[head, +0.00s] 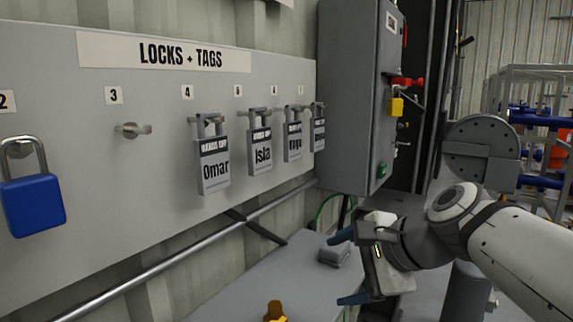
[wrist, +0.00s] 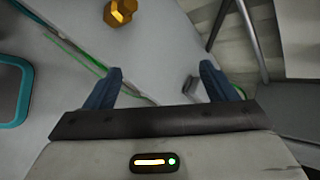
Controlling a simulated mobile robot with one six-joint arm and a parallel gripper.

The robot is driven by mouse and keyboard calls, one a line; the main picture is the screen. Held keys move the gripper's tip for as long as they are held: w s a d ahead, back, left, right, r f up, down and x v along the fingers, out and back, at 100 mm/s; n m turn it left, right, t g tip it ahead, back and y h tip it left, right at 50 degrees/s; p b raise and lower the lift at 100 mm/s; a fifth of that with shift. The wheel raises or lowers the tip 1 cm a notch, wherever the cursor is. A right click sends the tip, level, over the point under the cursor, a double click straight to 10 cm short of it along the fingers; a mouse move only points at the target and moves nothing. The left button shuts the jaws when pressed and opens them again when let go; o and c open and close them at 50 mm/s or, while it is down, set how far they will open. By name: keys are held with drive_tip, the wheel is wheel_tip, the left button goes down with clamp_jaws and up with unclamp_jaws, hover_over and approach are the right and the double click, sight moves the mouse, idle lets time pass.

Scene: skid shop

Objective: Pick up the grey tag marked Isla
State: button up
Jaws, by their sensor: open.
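The grey tag marked Isla (head: 262,154) hangs from a peg on the lock board in the head view, below the number 5 position. It sits between the grey tag marked Omar (head: 215,172) on its left and another grey tag (head: 293,141) on its right, whose name I cannot read clearly. My gripper (head: 345,267) is open and empty, low and to the right of the Isla tag, well apart from it. In the wrist view my gripper (wrist: 160,88) shows two blue fingers spread apart with nothing between them. The tags do not show in the wrist view.
The board (head: 90,95) also holds a blue padlock (head: 33,206) and an empty peg (head: 132,130). A grey cabinet (head: 345,100) with a red handle juts out right of the tags. A rail (head: 165,262) runs below the board. A yellow-brown object (wrist: 119,14) lies on the surface below.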

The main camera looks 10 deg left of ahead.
drive_tip(key=w+a+r+m+t+y+b, duration=0.1)
drive_tip(key=w+a+r+m+y, duration=0.1)
drive_tip(key=a+r+m, duration=0.15)
drive_tip(key=w+a+r+m+y+b, duration=0.1)
drive_tip(key=w+a+r+m+y, duration=0.15)
drive_tip(key=r, duration=0.25)
drive_tip(key=m+y+b, duration=0.1)
drive_tip(key=m+y, duration=0.3)
approach(263, 144)
drive_tip(key=a, duration=0.3)
drive_tip(key=x, duration=0.4)
drive_tip(key=w+p+x, duration=0.1)
drive_tip(key=x, duration=0.3)
drive_tip(key=shift+d+p, duration=0.15)
drive_tip(key=shift+p, duration=0.15)
drive_tip(key=c, duration=1.1)
drive_tip(key=shift+o, duration=0.2)
